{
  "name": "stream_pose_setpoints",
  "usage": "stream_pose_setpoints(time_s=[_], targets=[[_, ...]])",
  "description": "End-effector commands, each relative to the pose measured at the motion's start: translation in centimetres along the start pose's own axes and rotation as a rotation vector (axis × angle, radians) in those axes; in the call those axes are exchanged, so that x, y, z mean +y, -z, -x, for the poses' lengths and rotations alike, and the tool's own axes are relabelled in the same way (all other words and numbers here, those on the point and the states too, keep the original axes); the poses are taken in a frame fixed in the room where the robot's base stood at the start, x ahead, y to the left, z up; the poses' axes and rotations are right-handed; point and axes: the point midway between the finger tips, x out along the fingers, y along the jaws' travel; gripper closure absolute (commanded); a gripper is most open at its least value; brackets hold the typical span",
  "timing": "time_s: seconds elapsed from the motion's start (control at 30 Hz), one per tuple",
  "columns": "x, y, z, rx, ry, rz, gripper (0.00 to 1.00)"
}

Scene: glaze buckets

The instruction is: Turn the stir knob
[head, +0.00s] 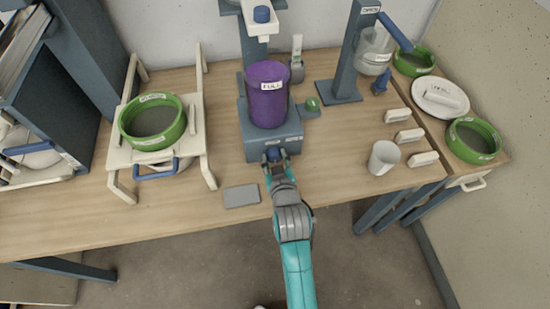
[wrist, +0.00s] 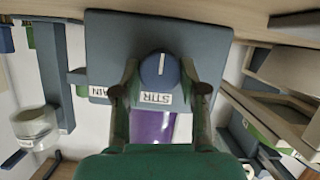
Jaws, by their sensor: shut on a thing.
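The stir knob (wrist: 159,71) is a round blue knob with a white line, on the front of a grey-blue mixer base (head: 258,147). A STIR label (wrist: 155,98) sits beside it in the wrist view. My gripper (head: 275,160) is at the front of the base, with its two fingers (wrist: 160,88) on either side of the knob, shut on it. In the head view the knob is mostly hidden by my gripper. A purple bucket labelled FULL (head: 267,97) stands upright on the base.
A green-rimmed sieve (head: 152,122) sits on a cream stand (head: 199,150) to the left. A flat grey pad (head: 241,196) lies near the table's front edge. A white cup (head: 383,158) and several cream blocks (head: 410,136) are to the right. A small green button (head: 312,104) is beside the base.

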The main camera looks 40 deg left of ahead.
Motion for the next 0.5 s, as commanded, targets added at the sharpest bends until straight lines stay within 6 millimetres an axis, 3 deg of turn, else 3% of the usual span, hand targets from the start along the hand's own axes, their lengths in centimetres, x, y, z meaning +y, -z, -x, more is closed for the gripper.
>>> stream_pose_setpoints(time_s=[0.33, 0.37, 0.43, 0.5], targets=[[-0.03, -0.06, 0.0, -0.001, 0.002, -0.003, 0.92], [-0.03, -0.06, 0.0, -0.001, 0.002, -0.003, 0.55], [-0.03, -0.06, 0.0, -0.001, 0.002, -0.003, 0.38], [-0.02, -0.05, 0.0, -0.001, 0.002, -0.003, 0.32]])
